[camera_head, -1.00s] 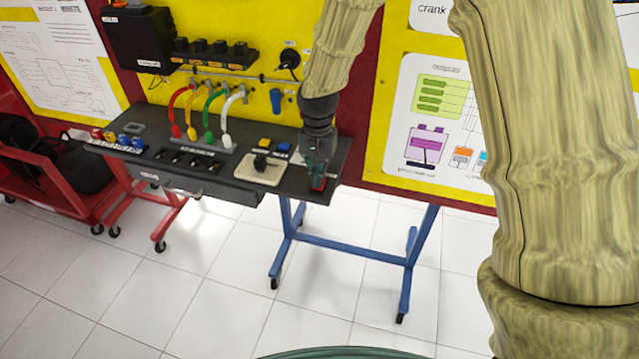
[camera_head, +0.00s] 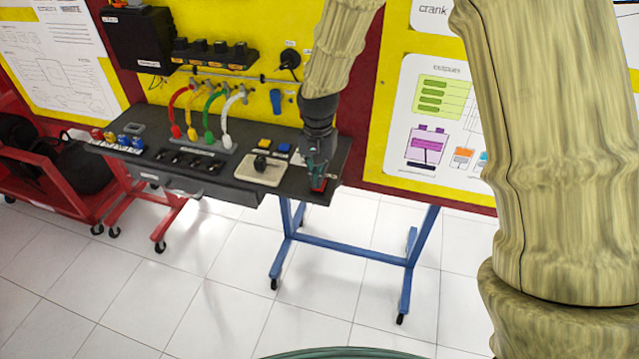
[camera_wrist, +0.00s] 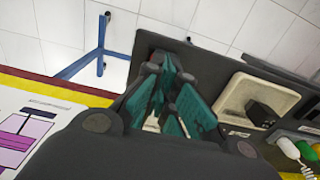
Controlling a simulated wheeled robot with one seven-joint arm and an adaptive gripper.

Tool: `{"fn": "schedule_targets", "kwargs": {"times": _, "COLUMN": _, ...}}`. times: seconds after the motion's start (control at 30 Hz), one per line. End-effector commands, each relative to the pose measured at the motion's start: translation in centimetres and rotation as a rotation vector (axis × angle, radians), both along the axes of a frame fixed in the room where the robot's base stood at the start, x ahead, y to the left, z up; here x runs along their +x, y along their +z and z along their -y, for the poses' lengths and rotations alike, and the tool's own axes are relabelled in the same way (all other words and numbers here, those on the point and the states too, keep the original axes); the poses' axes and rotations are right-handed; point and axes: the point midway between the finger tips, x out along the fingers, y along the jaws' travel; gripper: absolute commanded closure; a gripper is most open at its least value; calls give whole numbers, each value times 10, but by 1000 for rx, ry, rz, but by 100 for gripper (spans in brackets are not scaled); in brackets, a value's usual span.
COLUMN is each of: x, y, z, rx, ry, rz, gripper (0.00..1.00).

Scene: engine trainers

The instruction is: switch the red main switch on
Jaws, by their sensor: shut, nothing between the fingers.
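The red main switch (camera_head: 319,184) is at the right end of the dark bench top, near its front edge. My gripper (camera_head: 316,174) points down at it from above and is right over or against it; whether they touch I cannot tell. In the wrist view my gripper (camera_wrist: 172,108) shows teal fingers, shut with nothing seen between them.
A cream plate with a black knob (camera_head: 261,165) lies left of my gripper; it also shows in the wrist view (camera_wrist: 258,101). Yellow and blue buttons (camera_head: 274,145) sit behind it. Coloured cables (camera_head: 207,115) rise further left. The yellow board (camera_head: 262,100) stands behind the bench.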

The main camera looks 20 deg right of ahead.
Motion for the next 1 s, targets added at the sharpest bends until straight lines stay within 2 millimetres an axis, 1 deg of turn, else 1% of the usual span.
{"fn": "schedule_targets", "kwargs": {"times": 1.0, "x": 0, "y": -10, "z": 0, "rx": 0, "ry": 0, "rz": 0, "gripper": 100}}
